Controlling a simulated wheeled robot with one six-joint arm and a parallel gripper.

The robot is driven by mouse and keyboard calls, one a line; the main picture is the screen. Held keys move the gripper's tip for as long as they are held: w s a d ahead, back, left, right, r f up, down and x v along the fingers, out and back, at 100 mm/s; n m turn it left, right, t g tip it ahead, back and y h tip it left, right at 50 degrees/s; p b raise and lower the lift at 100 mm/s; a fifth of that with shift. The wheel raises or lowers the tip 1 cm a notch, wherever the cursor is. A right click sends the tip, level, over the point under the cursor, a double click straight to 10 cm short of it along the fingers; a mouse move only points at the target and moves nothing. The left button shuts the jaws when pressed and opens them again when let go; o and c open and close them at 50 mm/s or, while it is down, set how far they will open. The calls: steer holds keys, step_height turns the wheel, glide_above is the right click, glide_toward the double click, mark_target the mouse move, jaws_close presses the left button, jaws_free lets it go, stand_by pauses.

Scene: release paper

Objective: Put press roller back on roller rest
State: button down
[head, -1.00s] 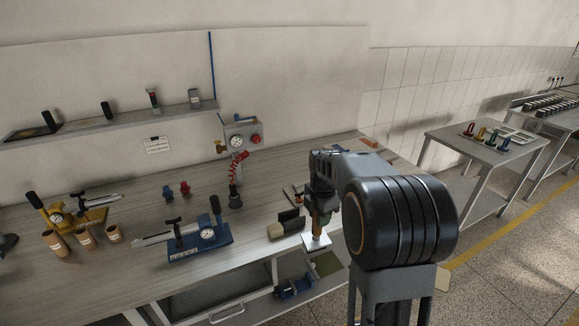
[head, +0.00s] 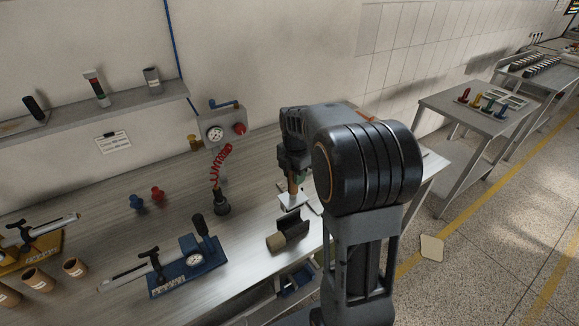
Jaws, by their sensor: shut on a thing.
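My gripper (head: 292,178) points down over the workbench, partly hidden by my arm. It is shut on an upright brown-handled piece (head: 293,187), which I take to be the press roller. A flat white plate (head: 290,202) shows at its lower end; I cannot tell whether the two are joined, or whether the plate touches the bench. Just in front stands a dark angular block (head: 293,231) with a tan rounded piece (head: 277,242) at its left end. It may be the roller rest, but I cannot tell for sure. Small parts behind the gripper are mostly hidden.
A blue gauge fixture (head: 185,272) stands at front left. A dark nozzle (head: 221,203) hangs on a red coiled hose from a wall gauge box (head: 222,132). Red and blue knobs (head: 147,200) stand behind. Bare bench lies between nozzle and dark block.

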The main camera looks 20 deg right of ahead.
mark_target(295, 199)
steer(key=shift+r, duration=0.1)
stand_by(0.4)
steer(key=shift+d+f+b, duration=0.1)
steer(key=shift+f+b, duration=1.95)
steer(key=shift+f, duration=0.9)
steer(key=shift+f+b, duration=1.95)
steer(key=shift+f, duration=0.85)
steer(key=c, duration=0.7)
jaws_free()
step_height(295, 199, up, 14)
steer(key=shift+f, duration=0.1)
